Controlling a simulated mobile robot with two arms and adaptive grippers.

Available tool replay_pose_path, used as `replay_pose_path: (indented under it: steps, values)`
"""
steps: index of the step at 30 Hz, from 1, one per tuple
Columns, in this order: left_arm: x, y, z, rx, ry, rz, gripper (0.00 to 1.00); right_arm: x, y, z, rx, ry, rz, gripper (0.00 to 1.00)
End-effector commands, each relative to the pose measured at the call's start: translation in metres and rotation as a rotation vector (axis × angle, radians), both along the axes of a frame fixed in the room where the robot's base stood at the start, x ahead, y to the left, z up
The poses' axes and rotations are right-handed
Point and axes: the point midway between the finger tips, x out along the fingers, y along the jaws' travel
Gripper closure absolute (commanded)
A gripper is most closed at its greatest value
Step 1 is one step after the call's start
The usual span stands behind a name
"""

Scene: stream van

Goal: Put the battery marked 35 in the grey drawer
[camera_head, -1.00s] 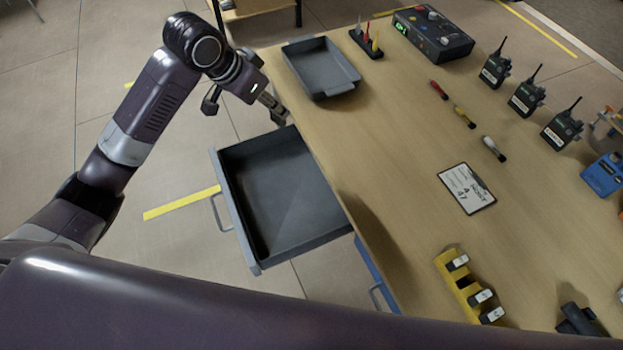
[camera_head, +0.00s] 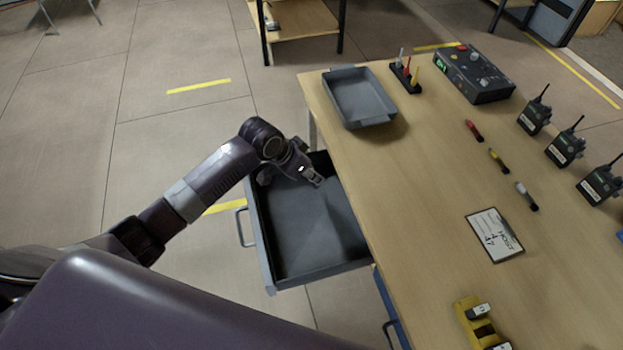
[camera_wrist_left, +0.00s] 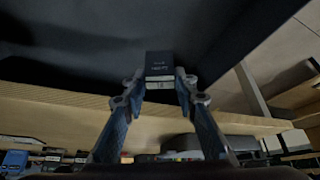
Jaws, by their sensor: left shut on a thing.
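The grey drawer (camera_head: 292,262) is pulled out from the left side of the wooden table, open at the top. My left gripper (camera_head: 316,182) is over the far part of the drawer, close to the table edge. In the left wrist view my left gripper (camera_wrist_left: 160,84) is shut on a small dark battery (camera_wrist_left: 160,64). The marking on the battery is too small to read. The dark drawer inside (camera_wrist_left: 85,45) fills the view behind it; I cannot tell whether the battery touches it. My right gripper is not in view.
A grey tray (camera_head: 388,118) sits on the table (camera_head: 425,190) beyond the drawer. A control box (camera_head: 475,75), radios (camera_head: 560,150), markers, a card (camera_head: 494,236) and a yellow charger (camera_head: 468,312) with batteries stand to the right. The drawer's near part is clear.

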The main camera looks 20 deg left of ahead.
Motion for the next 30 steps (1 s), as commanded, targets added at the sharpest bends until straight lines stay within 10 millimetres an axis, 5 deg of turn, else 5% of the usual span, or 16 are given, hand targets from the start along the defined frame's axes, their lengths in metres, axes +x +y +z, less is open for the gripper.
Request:
replay_pose_path:
  steps: [6, 18, 19, 21, 24, 30]
  values:
    - [-0.001, 0.000, -0.030, 0.001, 0.003, 0.000, 1.00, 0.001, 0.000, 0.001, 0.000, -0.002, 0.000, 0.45]
    - [-0.001, 0.000, -0.035, 0.002, 0.001, -0.001, 1.00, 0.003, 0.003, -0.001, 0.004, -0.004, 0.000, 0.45]
    - [-0.001, 0.000, -0.035, 0.001, 0.001, -0.001, 0.72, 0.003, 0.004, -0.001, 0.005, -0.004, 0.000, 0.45]
    - [-0.001, 0.000, -0.035, 0.001, 0.001, -0.001, 0.65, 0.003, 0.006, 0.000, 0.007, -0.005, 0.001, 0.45]
    - [-0.001, 0.000, -0.035, 0.002, 0.001, -0.001, 0.56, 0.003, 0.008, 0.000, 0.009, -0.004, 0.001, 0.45]
    - [-0.001, 0.000, -0.035, 0.001, 0.002, 0.000, 0.56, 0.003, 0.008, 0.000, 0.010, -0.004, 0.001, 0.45]
